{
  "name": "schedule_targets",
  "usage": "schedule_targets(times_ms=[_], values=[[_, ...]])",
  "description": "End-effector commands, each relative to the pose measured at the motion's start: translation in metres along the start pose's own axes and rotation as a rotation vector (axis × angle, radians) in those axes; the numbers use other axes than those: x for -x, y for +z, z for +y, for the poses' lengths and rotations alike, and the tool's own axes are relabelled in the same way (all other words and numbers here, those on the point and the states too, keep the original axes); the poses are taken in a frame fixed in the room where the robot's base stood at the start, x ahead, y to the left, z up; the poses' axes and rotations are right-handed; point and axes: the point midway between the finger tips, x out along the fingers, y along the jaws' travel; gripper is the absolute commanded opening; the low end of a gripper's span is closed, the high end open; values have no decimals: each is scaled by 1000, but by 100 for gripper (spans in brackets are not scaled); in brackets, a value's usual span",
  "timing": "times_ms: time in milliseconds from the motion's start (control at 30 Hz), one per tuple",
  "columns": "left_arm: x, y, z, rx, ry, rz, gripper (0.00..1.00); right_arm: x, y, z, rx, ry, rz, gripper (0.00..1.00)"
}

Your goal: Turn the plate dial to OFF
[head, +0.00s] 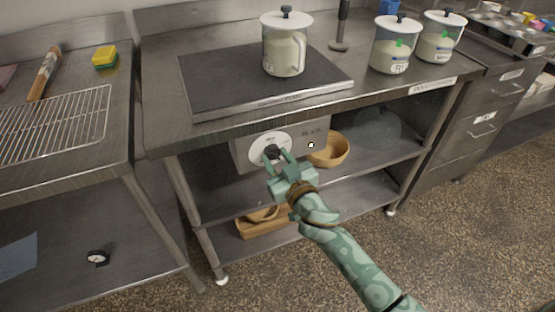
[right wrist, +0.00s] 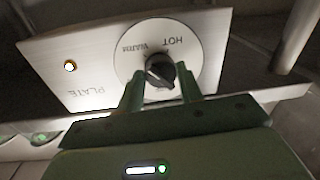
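The plate dial is a black knob (head: 272,152) on a white disc, on the grey panel (head: 240,152) marked PLATE under the counter's front edge. In the right wrist view the knob (right wrist: 160,70) shows close up, with HOT and WARM readable upside down; I see no OFF mark, and the lower disc is partly covered by my gripper. My right gripper (head: 278,164) is in front of the dial. Its two fingers (right wrist: 160,90) are apart, one on each side of the knob's near end, with gaps showing. My left gripper is out of view.
A small lamp (right wrist: 70,66) glows on the panel. Above it the dark hot plate (head: 225,82) carries a lidded glass pot (head: 284,52). Two lidded jars (head: 392,50) stand to the right. A wooden bowl (head: 336,150) sits on the shelf close right of the panel.

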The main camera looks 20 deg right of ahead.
Motion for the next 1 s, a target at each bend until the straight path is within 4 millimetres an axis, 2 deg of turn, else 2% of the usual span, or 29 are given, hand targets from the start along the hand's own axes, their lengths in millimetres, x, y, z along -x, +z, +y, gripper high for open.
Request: schedule_targets(times_ms=[467, 667, 1000], values=[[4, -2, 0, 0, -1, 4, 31, 0, -1, 0, 61, -1, -4, 14], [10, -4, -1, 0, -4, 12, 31, 0, -3, 0, 189, -1, -12, 14], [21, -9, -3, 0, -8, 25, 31, 0, -4, 0, 503, -4, -34, 14]])
